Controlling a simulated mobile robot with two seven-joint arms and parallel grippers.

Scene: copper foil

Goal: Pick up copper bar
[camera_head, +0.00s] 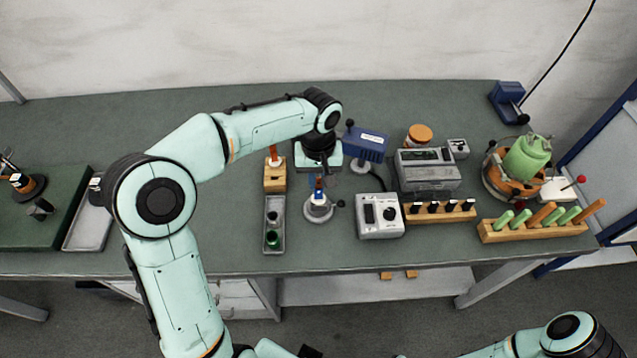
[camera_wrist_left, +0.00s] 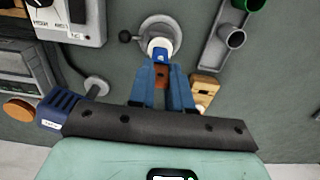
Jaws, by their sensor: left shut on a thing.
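The copper bar (camera_head: 319,184) is a small reddish-brown strip, upright above a round grey stand (camera_head: 318,210) with a blue-and-white top. My left gripper (camera_head: 318,180) reaches down over it from behind. In the left wrist view its two blue fingers (camera_wrist_left: 161,90) are shut on the copper bar (camera_wrist_left: 162,79), one on each side. The bar's lower end is at the blue-and-white top of the stand (camera_wrist_left: 150,25); I cannot tell whether they touch. My right gripper is not in view.
A wooden block (camera_head: 275,180) with an orange-red piece stands left of the stand. A grey tray (camera_head: 274,245) with cups is in front of that block. A white meter (camera_head: 381,228) and a blue device (camera_head: 365,143) are to the right. The bench's front strip is clear.

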